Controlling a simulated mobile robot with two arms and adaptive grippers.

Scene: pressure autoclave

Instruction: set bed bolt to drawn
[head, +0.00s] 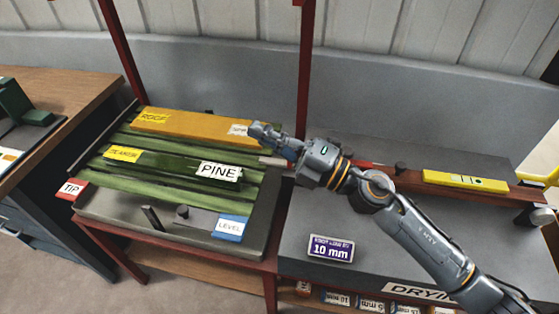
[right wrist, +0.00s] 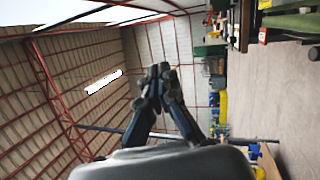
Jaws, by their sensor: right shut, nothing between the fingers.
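The grey bed (head: 140,212) carries green slats and boards, with a red TIP label (head: 72,189) on the left and a blue LEVEL label (head: 229,226) on the right. A short dark round knob (head: 182,212) and a slim dark bar (head: 152,217) stand at its front; I cannot tell which part is the bed bolt, or its setting. My right gripper (head: 256,131) is shut and empty, over the bed's back right side, by the orange board. Its closed fingers (right wrist: 160,72) also show in the right wrist view. My left gripper is out of view.
An orange board (head: 185,125) and a PINE label (head: 218,172) are on the bed. Red posts (head: 304,80) rise behind. To the right lie a grey top (head: 315,222) with a 10 mm sign (head: 331,248) and a yellow level (head: 466,181). A wooden bench (head: 60,90) stands left.

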